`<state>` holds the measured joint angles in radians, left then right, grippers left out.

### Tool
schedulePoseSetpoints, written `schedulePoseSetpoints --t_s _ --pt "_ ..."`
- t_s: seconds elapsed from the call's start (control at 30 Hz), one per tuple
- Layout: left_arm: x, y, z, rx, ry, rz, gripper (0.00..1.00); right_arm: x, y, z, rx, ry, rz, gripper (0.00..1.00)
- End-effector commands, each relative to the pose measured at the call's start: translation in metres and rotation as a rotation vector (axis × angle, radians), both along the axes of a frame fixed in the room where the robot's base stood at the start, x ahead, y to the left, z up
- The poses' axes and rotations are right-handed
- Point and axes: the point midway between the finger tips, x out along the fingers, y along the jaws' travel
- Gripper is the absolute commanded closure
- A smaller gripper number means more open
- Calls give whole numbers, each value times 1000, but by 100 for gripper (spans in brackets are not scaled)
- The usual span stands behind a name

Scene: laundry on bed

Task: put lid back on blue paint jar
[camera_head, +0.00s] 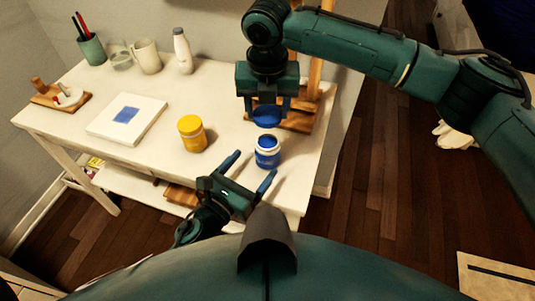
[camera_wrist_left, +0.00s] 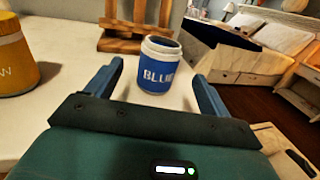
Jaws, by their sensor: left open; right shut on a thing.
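The blue paint jar (camera_head: 267,152) stands upright and without a lid on the white table, near its right edge. It also shows in the left wrist view (camera_wrist_left: 158,66), with its label facing my left gripper. My right gripper (camera_head: 267,108) points down and is shut on the blue lid (camera_head: 267,117), holding it above and beyond the jar. My left gripper (camera_head: 252,169) is open, its fingers pointing at the jar. In the left wrist view the jar stands ahead, between the fingers. Whether the fingers reach around it is hard to tell.
A yellow paint jar (camera_head: 192,133) stands left of the blue jar. A wooden easel (camera_head: 300,116) stands behind. A canvas with a blue square (camera_head: 127,118), a white bottle (camera_head: 182,51) and cups are farther left. The table's (camera_head: 230,160) front edge is close to my left gripper.

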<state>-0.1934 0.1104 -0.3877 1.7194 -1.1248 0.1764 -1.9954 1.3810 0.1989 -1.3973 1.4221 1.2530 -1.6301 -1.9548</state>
Motion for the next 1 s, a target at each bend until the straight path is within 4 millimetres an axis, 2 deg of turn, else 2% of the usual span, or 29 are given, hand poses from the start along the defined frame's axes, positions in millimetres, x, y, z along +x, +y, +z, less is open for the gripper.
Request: schedulePoseSetpoints --t_s 0.03,0.2,0.4,0.83,1.0 --pt "10 -6 1 -1 -3 -2 19 0 0 0 0 0 0 70" --pt "36 -23 1 -2 -1 -1 19 0 0 0 0 0 0 70" --pt "55 -35 0 -1 -1 0 19 0 0 0 0 0 0 70" --pt "61 -39 0 0 0 0 19 0 0 0 0 0 0 70" --pt "61 -38 0 0 0 0 33 0 0 0 0 0 0 70"
